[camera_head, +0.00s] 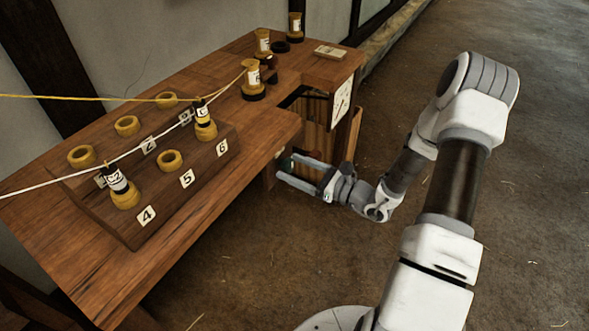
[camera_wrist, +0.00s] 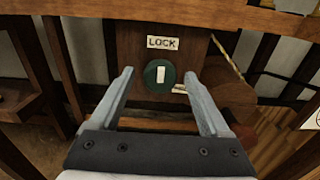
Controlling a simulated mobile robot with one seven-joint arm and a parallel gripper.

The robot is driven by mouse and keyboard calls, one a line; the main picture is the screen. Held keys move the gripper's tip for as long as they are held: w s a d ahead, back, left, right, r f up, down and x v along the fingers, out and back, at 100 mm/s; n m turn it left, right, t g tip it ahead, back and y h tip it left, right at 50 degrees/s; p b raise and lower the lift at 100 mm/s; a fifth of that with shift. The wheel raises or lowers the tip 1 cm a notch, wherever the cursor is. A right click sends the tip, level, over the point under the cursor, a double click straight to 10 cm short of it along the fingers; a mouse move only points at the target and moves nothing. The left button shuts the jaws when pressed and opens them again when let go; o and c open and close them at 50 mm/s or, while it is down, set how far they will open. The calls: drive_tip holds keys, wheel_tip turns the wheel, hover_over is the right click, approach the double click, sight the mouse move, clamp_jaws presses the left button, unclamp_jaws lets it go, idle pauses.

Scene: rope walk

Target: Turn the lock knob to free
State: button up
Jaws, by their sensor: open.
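The lock knob (camera_wrist: 160,75) is a dark green disc with an upright white bar, on a brown wooden panel in the wrist view. A white label reading LOCK (camera_wrist: 162,43) is above it. My gripper (camera_wrist: 158,72) is open and empty, its fingertips on either side of the knob in the picture; I cannot tell whether they touch it.
The wooden bench (camera_head: 75,270) carries a numbered board (camera_head: 213,158) with yellow rings and labelled bobbins. A yellow rope (camera_head: 70,97) and a white rope (camera_head: 60,180) cross above it. A white dial (camera_head: 342,100) is on the bench end. Open floor (camera_head: 545,190) lies right.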

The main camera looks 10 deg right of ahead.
drive_tip(key=shift+w+a, duration=0.1)
drive_tip(key=shift+a, duration=0.05)
clamp_jaws()
idle(0.4)
